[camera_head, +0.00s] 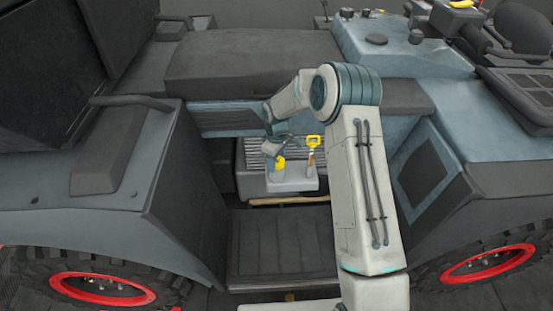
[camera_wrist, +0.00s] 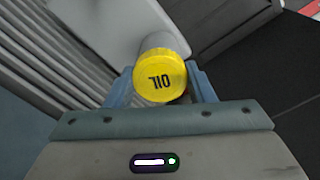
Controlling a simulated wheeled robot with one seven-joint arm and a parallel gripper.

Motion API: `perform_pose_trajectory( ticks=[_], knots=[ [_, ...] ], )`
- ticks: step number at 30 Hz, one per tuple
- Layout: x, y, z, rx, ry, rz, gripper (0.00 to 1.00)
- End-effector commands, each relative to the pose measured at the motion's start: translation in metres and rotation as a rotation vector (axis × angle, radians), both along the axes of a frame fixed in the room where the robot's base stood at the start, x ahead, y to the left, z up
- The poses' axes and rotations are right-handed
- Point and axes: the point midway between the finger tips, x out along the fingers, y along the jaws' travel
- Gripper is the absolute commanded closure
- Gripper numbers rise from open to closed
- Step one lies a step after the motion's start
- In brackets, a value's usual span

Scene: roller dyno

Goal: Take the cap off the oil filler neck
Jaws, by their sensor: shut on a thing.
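The yellow oil cap (camera_wrist: 160,78), marked OIL, sits at the end of the grey filler neck (camera_wrist: 163,42) in the wrist view. In the head view the cap (camera_head: 279,164) shows just below my gripper (camera_head: 275,152). In the wrist view my gripper (camera_wrist: 161,88) has one blue-grey finger on each side of the cap and is shut on it. The neck runs up behind the cap, and I see no gap between them. The cap's far side is hidden.
A dipstick with a yellow loop handle (camera_head: 313,142) stands just right of the cap on the light grey housing (camera_head: 292,186). A ribbed grey surface (camera_wrist: 62,65) lies left of the neck. A dark step (camera_head: 282,245) is below, and red-rimmed wheels flank the bay.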

Motion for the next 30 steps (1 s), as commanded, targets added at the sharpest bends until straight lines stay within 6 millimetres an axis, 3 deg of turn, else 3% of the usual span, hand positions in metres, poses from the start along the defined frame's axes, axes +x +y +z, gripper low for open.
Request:
perform_pose_trajectory(
  ticks=[10, 21, 30],
  knots=[
    [-0.0007, 0.001, -0.0001, 0.0, 0.001, 0.042, 0.96],
    [-0.0007, 0.0007, 0.0007, 0.001, 0.001, 0.462, 0.97],
    [-0.0003, 0.0009, 0.0044, -0.001, 0.0, 0.494, 0.97]
  ],
)
